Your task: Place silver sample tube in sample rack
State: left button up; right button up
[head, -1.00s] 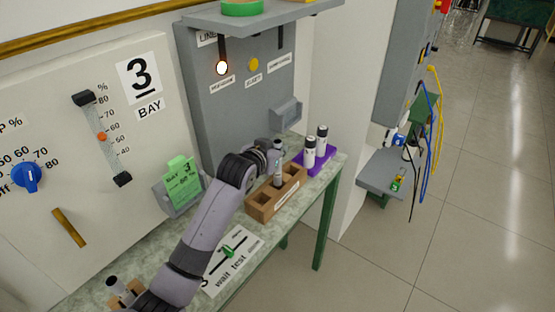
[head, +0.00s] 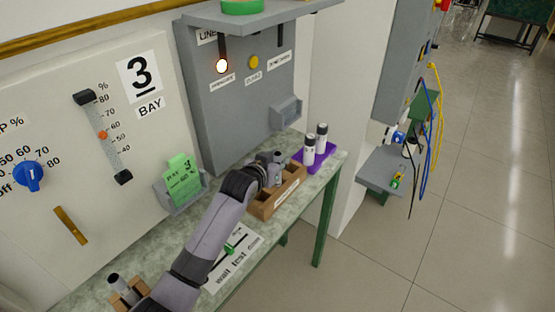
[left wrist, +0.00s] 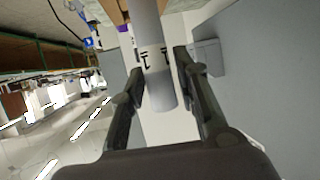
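The silver sample tube (left wrist: 153,25) is upright between my left gripper's fingers; in the head view it shows at the wooden rack (head: 277,176). The sample rack (head: 283,200) is a brown wooden block with a white label, standing on the narrow bench. The tube's lower end appears to be inside the rack, but how deep is hidden. My left gripper (left wrist: 159,66) has both fingertips close against the tube's sides and appears shut on it; it shows at the rack in the head view (head: 270,164). My right gripper is not in view.
A purple rack (head: 326,160) with two white, black-capped tubes (head: 309,150) stands just beyond the wooden rack. A card holder (head: 183,192) is against the wall. A printed sheet (head: 232,258) lies on the bench. Another wooden holder (head: 126,293) with a dark-topped tube is at the lower left.

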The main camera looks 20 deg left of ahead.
pick_arm(q)
jog(key=shift+o, duration=0.9)
jog(key=shift+r, duration=0.1)
jog(key=shift+s+r, duration=0.1)
jog(key=shift+s, duration=0.05)
jog(key=b+v, duration=0.1)
jog(key=v, duration=1)
jog(key=shift+s+r, duration=0.2)
jog(key=shift+s, duration=0.1)
